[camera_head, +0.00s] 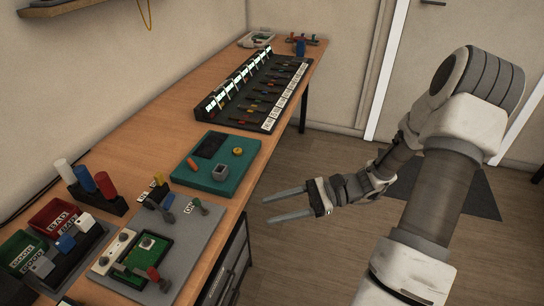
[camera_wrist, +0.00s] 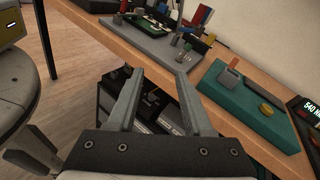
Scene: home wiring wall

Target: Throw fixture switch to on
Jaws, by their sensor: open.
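The grey fixture plate (camera_head: 188,243) lies near the table's front edge, with a green circuit board (camera_head: 148,244) set in it. A small green-tipped lever (camera_head: 198,204) stands at its right side beside a label that appears to read ON; I take this as the switch, but its position is unclear. The wrist view shows my open fingers (camera_wrist: 160,75) below the fixture plate (camera_wrist: 152,44).
A teal tray (camera_head: 206,183) with small parts lies between the fixture and a black rack (camera_head: 235,112). Red and green bins (camera_head: 58,220) and colored cylinders (camera_head: 84,180) stand left. A stool (camera_wrist: 30,100) shows in the wrist view. Floor before the table is open.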

